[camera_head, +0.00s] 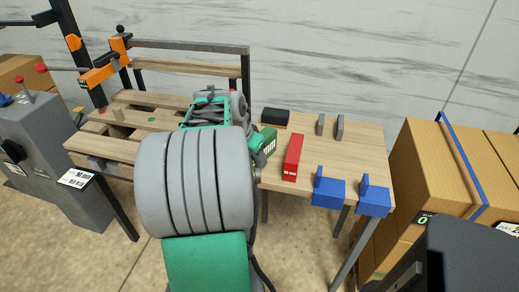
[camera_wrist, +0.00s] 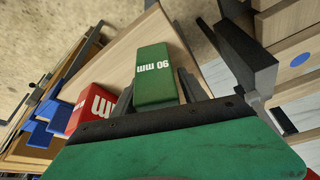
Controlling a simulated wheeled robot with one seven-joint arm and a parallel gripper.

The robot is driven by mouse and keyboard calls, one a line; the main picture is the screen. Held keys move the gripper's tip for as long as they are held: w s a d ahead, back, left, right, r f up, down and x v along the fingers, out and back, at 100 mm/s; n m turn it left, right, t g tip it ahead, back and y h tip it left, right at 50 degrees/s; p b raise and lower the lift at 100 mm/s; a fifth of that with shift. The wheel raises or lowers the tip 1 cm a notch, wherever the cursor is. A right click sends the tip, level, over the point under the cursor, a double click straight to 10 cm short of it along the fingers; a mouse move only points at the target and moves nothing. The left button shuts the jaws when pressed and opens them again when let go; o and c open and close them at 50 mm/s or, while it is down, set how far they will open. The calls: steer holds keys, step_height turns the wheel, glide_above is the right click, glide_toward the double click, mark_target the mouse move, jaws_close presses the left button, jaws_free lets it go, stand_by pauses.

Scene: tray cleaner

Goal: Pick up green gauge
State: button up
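The green gauge (camera_wrist: 156,72) is a block with white "90 mm" lettering in the wrist view. In the head view the green gauge (camera_head: 269,141) is on the wooden table, partly hidden by my arm. My gripper (camera_wrist: 157,92) has one dark finger on each side of the gauge, close to its sides. The fingers look apart, and I cannot make out firm contact. In the head view my arm hides the fingers.
A red gauge (camera_head: 292,157) lies just right of the green one. A black block (camera_head: 275,117), two grey uprights (camera_head: 330,126) and two blue holders (camera_head: 328,190) are on the table (camera_head: 360,150). A slatted rack (camera_head: 150,108) stands left; cardboard boxes (camera_head: 430,170) stand right.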

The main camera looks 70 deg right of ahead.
jaws_close()
stand_by(0.3)
steer(key=shift+r, duration=0.15)
